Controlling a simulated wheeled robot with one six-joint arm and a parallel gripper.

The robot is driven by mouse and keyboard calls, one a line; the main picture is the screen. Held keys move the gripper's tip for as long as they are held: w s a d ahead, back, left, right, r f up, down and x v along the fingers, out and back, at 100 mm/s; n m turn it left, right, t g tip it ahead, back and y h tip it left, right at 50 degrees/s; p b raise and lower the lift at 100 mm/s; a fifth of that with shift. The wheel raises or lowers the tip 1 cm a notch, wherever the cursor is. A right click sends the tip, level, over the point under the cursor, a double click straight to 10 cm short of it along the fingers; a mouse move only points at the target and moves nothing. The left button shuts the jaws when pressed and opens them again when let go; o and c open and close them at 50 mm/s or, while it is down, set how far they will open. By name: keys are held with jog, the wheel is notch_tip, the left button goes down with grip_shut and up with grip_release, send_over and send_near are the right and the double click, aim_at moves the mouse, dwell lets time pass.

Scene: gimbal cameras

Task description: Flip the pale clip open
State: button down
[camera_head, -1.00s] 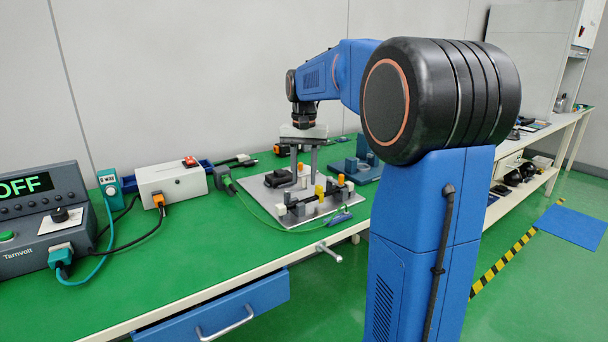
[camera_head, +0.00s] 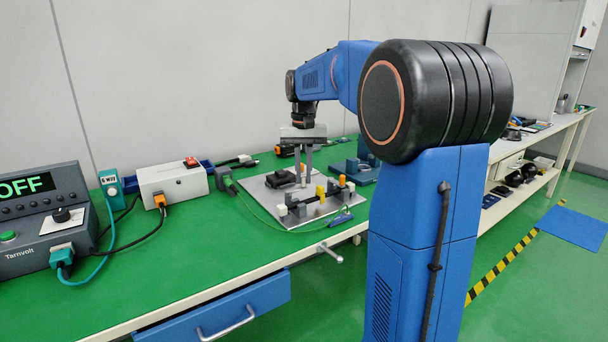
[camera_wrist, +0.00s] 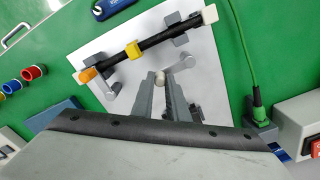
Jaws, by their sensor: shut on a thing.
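My gripper (camera_wrist: 174,72) points down over the grey plate (camera_head: 262,205). In the wrist view its two fingers are close together, with a small pale piece (camera_wrist: 174,87) between their ends, seemingly the pale clip; the fingers and wrist hide most of it. In the head view the gripper (camera_head: 303,178) is low, beside a black block (camera_head: 280,179) on the plate. A dark bar (camera_wrist: 155,40) with a yellow piece (camera_wrist: 133,50), an orange end piece (camera_wrist: 88,75) and a white block (camera_wrist: 209,13) lies apart from the fingers.
A green cable (camera_wrist: 246,55) runs beside the plate to a green plug (camera_wrist: 258,112). A white box (camera_head: 172,184) and a grey power unit (camera_head: 45,222) stand at left. A blue fixture (camera_head: 358,168) is behind the plate at right.

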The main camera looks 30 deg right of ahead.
aim_at(303, 177)
jog(key=c, duration=1.7)
grip_release()
jog(key=shift+r, duration=0.1)
notch_tip(303, 177, up, 17)
jog(key=shift+r, duration=0.15)
jog(key=s+a+f+n+t, duration=0.1)
jog(key=s+a+f+n, duration=0.1)
jog(key=s+a+f, duration=0.3)
jog(key=s+a+f+n+t, duration=0.2)
jog(key=s+a+f, duration=0.3)
jog(key=s+f, duration=0.9)
jog(key=s+a+f+n+t, duration=0.1)
jog(key=s+a+f, duration=0.4)
jog(key=s+f, duration=0.5)
jog(key=shift+s+a+f+n+t, duration=0.2)
jog(key=shift+s+n, duration=0.1)
jog(key=shift+s, duration=0.25)
jog(key=shift+s+a+f+n+t, duration=0.1)
jog(key=shift+s+a+n+t, duration=0.15)
jog(key=shift+s, duration=0.3)
